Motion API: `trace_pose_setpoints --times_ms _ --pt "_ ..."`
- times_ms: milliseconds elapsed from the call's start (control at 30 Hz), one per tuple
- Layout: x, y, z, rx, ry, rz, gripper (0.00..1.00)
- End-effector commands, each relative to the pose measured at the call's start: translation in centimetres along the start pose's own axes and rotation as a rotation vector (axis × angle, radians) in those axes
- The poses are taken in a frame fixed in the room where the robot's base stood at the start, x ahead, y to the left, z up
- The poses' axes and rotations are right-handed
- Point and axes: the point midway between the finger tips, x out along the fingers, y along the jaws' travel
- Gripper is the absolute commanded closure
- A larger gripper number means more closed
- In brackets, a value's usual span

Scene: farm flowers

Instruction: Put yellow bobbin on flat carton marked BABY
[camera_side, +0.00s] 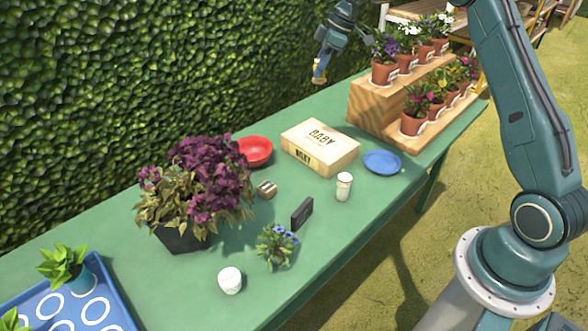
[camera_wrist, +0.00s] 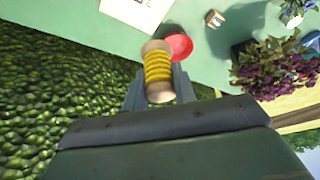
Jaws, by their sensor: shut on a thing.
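The yellow bobbin (camera_wrist: 158,70) has yellow thread between pale wooden ends. My gripper (camera_wrist: 160,90) is shut on it in the wrist view. In the side view my gripper (camera_side: 319,72) is high up at the top, beyond the table's far edge in the picture and near the hedge, with the bobbin (camera_side: 319,78) small at its tip. The flat carton marked BABY (camera_side: 320,142) lies on the green table, below the gripper in the picture and apart from it. Its top looks clear. Part of the carton (camera_wrist: 138,10) shows at the top of the wrist view.
A red bowl (camera_side: 255,151) is left of the carton, and a blue plate (camera_side: 382,162) is right of it. A white jar (camera_side: 344,187) stands in front. A wooden stand (camera_side: 374,104) with potted flowers is behind right. A purple-leaved plant (camera_side: 203,185) stands left.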

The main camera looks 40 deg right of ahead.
Motion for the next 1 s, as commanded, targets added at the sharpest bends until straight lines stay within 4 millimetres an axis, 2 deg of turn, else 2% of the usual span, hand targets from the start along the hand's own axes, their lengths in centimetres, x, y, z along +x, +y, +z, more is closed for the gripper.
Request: trace_pose_setpoints --times_ms 100,233,467,667,1000 --pt "-0.6 0.4 0.9 -0.005 0.000 0.000 0.95" --pt "-0.8 0.4 1.1 -0.007 0.000 -0.001 0.95" --pt "0.1 0.4 1.4 -0.004 0.000 -0.002 0.95" --pt "2.8 0.4 2.5 -0.003 -0.002 -0.005 0.95" --pt "8.7 0.4 5.0 -0.005 -0.001 -0.004 0.95"
